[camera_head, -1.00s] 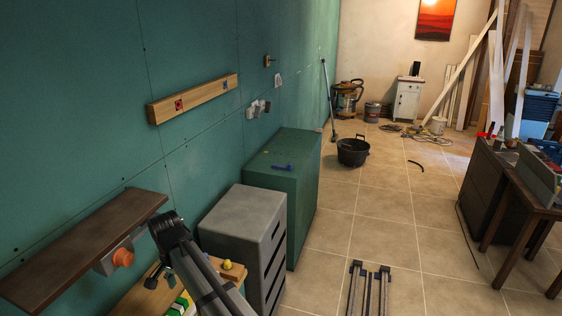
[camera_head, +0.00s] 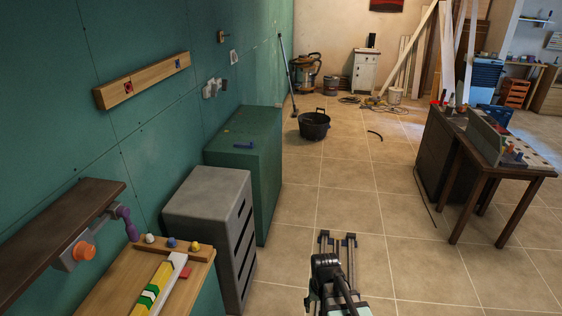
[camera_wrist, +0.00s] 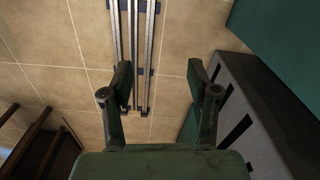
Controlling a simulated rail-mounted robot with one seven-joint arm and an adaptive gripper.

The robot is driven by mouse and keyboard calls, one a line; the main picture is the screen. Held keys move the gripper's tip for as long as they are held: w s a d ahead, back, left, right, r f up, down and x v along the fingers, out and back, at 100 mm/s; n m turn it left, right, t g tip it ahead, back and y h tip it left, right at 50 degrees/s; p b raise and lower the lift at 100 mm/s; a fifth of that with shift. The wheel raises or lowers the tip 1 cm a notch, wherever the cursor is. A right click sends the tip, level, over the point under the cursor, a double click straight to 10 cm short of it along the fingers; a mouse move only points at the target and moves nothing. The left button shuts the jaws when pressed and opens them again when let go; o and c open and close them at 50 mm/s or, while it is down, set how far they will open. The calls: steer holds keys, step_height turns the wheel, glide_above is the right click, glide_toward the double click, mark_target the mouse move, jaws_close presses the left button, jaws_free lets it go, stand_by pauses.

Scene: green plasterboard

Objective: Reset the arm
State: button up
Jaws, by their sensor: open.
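My arm shows at the bottom centre of the head view, folded in over the floor rails (camera_head: 337,243). The gripper's fingertips cannot be made out in the head view. In the wrist view my gripper (camera_wrist: 158,80) is open, with its two dark fingers spread apart and nothing between them. It points down toward the tiled floor and the rails (camera_wrist: 133,45). The grey drawer cabinet (camera_wrist: 250,110) lies to the right of the fingers in that view, apart from them.
A workbench (camera_head: 110,285) with a yellow-green level (camera_head: 157,285) and small knobs stands at lower left under a brown shelf (camera_head: 60,235). A green cabinet (camera_head: 240,170) stands along the wall. A dark table (camera_head: 500,170) is at right. The tiled floor between is mostly clear.

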steer(key=s+d+f, duration=0.3)
steer(key=s+d, duration=0.1)
steer(key=d, duration=0.1)
steer(key=s+f+g, duration=0.2)
steer(key=s+f, duration=0.4)
steer(key=s, duration=0.3)
steer(key=s+f+g, duration=0.2)
steer(key=s+f, duration=0.4)
steer(key=s, duration=0.4)
steer(key=s+f+g+b, duration=0.1)
steer(key=s+f+g, duration=0.1)
steer(key=s+f, duration=0.4)
steer(key=s, duration=0.3)
steer(key=shift+s+a+g, duration=0.15)
steer(key=shift+s+g, duration=0.1)
steer(key=shift+g, duration=0.15)
